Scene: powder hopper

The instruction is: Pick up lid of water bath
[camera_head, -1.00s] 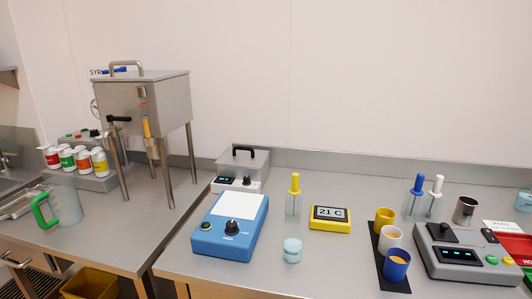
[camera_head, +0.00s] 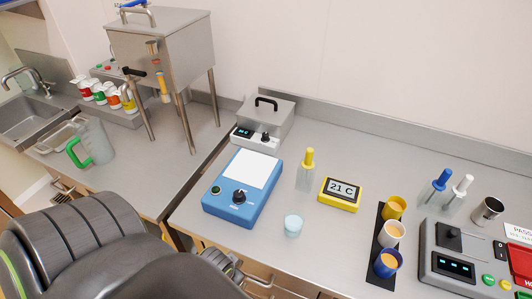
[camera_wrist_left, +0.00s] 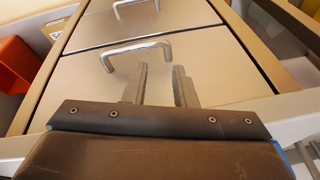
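The water bath (camera_head: 262,132) is a steel box with a display and a black knob on its front, at the back of the bench in the head view. Its flat steel lid (camera_head: 282,110) with a black loop handle (camera_head: 266,101) sits closed on top. My left arm comes in at the lower left of the head view, low in front of the bench and well apart from the bath. My left gripper (camera_wrist_left: 161,80) shows in the left wrist view with its fingers apart and nothing between them, facing steel drawer fronts. My right gripper is not in view.
A blue device (camera_head: 240,188) with a white plate stands in front of the bath. A steel hopper (camera_head: 165,60) on legs rises to its left. A yellow-handled tool (camera_head: 308,160), a yellow thermometer (camera_head: 340,194) and a small beaker (camera_head: 293,225) stand to the right. A drawer handle (camera_wrist_left: 136,48) is near my fingers.

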